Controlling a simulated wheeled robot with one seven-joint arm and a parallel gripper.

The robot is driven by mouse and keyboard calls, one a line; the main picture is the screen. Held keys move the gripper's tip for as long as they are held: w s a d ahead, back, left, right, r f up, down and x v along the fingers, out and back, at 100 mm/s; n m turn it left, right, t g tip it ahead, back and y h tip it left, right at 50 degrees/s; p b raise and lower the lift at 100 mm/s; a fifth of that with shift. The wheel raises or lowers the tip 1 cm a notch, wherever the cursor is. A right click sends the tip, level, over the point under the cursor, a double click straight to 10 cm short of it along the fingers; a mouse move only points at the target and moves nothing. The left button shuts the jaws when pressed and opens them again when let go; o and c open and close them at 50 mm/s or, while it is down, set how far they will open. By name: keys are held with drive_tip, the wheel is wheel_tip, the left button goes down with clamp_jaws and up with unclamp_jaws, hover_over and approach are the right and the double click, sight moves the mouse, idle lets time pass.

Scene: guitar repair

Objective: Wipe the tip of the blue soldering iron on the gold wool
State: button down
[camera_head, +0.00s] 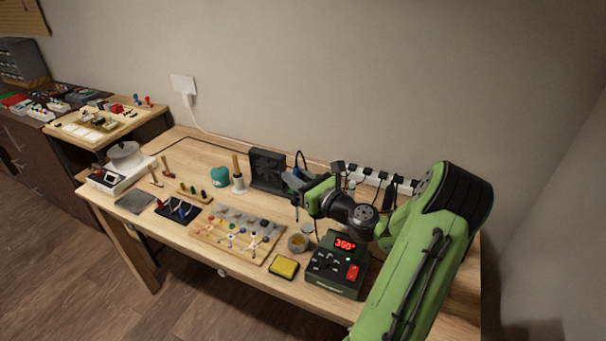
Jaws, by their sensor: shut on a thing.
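My gripper (300,190) is above the back right of the workbench, shut on the blue soldering iron (297,172). A bit of the iron's blue shows above the jaws, and a thin dark length points down below them. The gold wool (298,240) sits in a small round grey holder on the bench, left of the soldering station. The iron's lower end appears above and apart from the wool, but it is too small to be sure of the gap. My gripper hides the middle of the iron.
The green soldering station (335,265) with a red 350° display stands right of the wool. A yellow sponge (284,267) lies in front. A wooden board with coloured parts (235,240) is to the left. A black fan-like box (267,168) and a power strip (375,177) are behind.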

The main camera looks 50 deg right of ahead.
drive_tip(key=shift+f+b, duration=3.2)
drive_tip(key=shift+b, duration=0.35)
drive_tip(key=shift+r+p, duration=0.15)
drive_tip(key=shift+p, duration=0.7)
drive_tip(key=shift+f, duration=0.25)
drive_tip(key=shift+f, duration=0.5)
drive_tip(key=shift+w, duration=0.1)
